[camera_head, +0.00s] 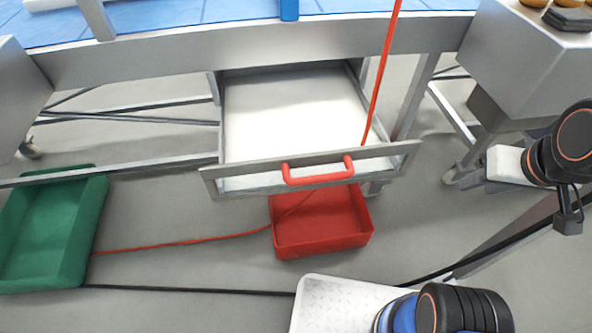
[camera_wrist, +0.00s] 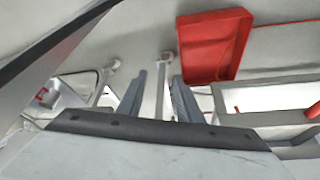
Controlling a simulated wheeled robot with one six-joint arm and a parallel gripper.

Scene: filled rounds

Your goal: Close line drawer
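The line drawer (camera_head: 290,108) is pulled out from under the workbench. It is white inside and looks empty. Its grey front panel (camera_head: 240,178) carries a red bar handle (camera_head: 318,179). A red cord (camera_head: 380,75) hangs down across the drawer's right side. In the wrist view, part of the drawer (camera_wrist: 262,97) shows at the right edge, with a bit of red by it that may be the handle. My gripper (camera_wrist: 158,98) has its two fingers apart with nothing held between them, to the left of the drawer there. The head view does not show my gripper's fingers.
A red crate (camera_head: 290,242) lies on the floor below the drawer front; it shows in the wrist view (camera_wrist: 212,48) too. A green crate (camera_head: 75,245) lies at left. Workbench legs (camera_head: 415,95) and a grey cabinet (camera_head: 530,60) stand right of the drawer. Cords cross the floor.

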